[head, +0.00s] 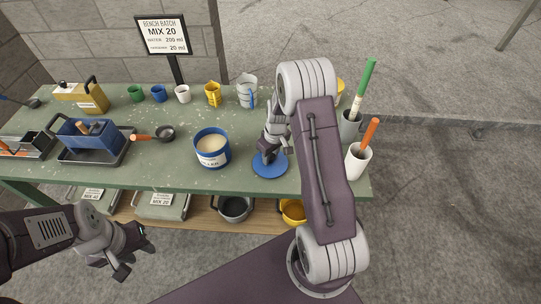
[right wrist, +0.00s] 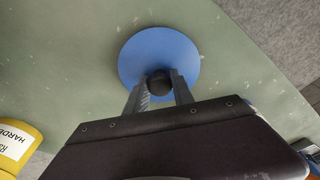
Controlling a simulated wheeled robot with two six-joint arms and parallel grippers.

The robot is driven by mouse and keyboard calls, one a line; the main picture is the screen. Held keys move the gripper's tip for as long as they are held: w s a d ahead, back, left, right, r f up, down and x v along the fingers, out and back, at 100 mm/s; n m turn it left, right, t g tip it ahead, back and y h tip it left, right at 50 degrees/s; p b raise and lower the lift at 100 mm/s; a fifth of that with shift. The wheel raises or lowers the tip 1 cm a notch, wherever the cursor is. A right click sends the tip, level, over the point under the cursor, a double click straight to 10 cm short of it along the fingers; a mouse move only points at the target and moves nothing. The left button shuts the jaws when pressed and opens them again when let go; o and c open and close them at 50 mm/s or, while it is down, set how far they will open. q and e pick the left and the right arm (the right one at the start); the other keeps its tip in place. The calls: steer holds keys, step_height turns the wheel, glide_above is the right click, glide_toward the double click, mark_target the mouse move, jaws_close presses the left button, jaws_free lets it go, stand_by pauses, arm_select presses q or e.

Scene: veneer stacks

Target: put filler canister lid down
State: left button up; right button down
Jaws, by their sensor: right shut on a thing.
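The filler canister lid (head: 270,168) is a flat blue disc with a dark round knob. It is at the green table's front part, right of the open blue filler canister (head: 211,148), which shows a pale filling. My right gripper (head: 268,153) is above the lid, its fingers shut on the knob. In the right wrist view the lid (right wrist: 135,60) lies flat against the green surface behind it, and the fingers (right wrist: 158,84) close on the knob from both sides. I cannot tell whether the lid touches the table. My left gripper (head: 131,250) hangs in front of the table, with nothing visible in it.
Several cups and jugs (head: 213,94) line the table's back. A white holder (head: 357,161) with an orange-handled tool and a grey one (head: 350,126) stand at the right edge. A blue caddy (head: 90,134) is at left. Bare table (head: 180,172) lies left of the canister.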

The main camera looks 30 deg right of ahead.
mark_target(274, 165)
steer(key=shift+s+f, duration=0.1)
steer(key=shift+f, duration=0.05)
steer(key=c, duration=1.1)
jaws_free()
step_height(274, 165, up, 12)
steer(key=s, duration=0.2)
steer(key=s+a+m, duration=0.1)
steer(key=s+a, duration=0.2)
steer(key=s, duration=0.2)
steer(key=s+a+f+m, duration=0.1)
steer(key=s+a, duration=0.3)
steer(key=s, duration=0.1)
steer(key=s+a, duration=0.3)
steer(key=s, duration=0.2)
steer(key=shift+a+f+m+g, duration=0.15)
steer(key=shift+f+m+g, duration=0.15)
steer(key=shift+m, duration=0.1)
